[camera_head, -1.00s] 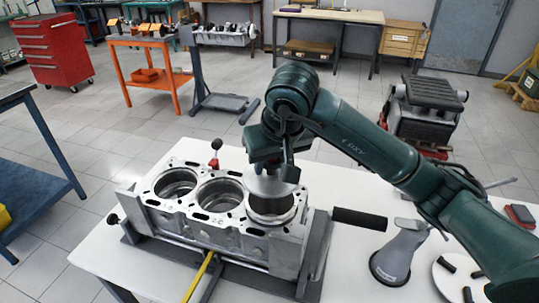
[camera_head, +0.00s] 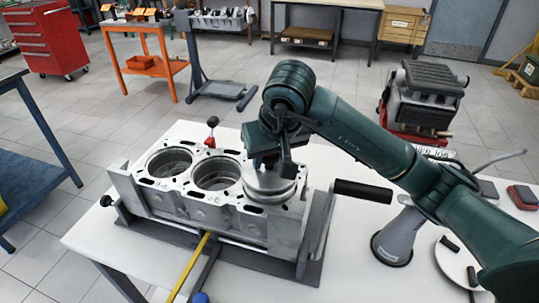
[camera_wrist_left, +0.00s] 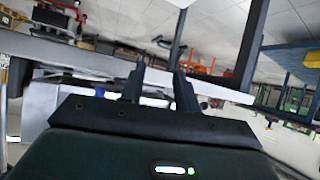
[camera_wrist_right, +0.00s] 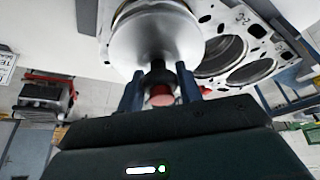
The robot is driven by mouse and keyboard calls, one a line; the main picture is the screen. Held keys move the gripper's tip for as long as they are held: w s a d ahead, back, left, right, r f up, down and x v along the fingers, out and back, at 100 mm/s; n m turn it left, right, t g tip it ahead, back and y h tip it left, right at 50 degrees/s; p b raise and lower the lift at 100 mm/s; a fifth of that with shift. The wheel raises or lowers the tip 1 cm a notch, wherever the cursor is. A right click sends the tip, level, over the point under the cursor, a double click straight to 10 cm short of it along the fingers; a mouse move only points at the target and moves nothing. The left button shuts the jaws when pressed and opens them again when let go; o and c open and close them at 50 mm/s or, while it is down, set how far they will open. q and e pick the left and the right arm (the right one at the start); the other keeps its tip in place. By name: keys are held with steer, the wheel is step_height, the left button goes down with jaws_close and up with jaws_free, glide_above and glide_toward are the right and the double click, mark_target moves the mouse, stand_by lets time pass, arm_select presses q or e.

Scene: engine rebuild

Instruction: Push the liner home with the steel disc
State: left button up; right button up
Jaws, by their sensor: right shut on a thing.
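My right gripper (camera_head: 272,158) is shut on the handle of the steel disc (camera_head: 268,183). In the right wrist view the handle with its red end stands between my fingers (camera_wrist_right: 160,92), and the disc (camera_wrist_right: 155,40) shows broad and shiny beyond. The disc is at the mouth of the rightmost bore of the grey engine block (camera_head: 225,217), roughly level with the deck. The liner in that bore is hidden under the disc. I cannot tell whether disc and liner touch. My left gripper (camera_wrist_left: 160,88) shows only in its wrist view, open with nothing visible between its fingers.
The block stands in a cradle on the white table, with a black handle (camera_head: 362,191) sticking out right. A grey funnel-shaped thing (camera_head: 397,240) and a round white plate (camera_head: 455,262) stand to the right. The other two bores are uncovered.

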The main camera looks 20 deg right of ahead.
steer(key=shift+s+f+b, duration=0.1)
steer(key=shift+f+b, duration=0.1)
steer(key=shift+b, duration=0.25)
stand_by(0.6)
steer(key=o, duration=1.3)
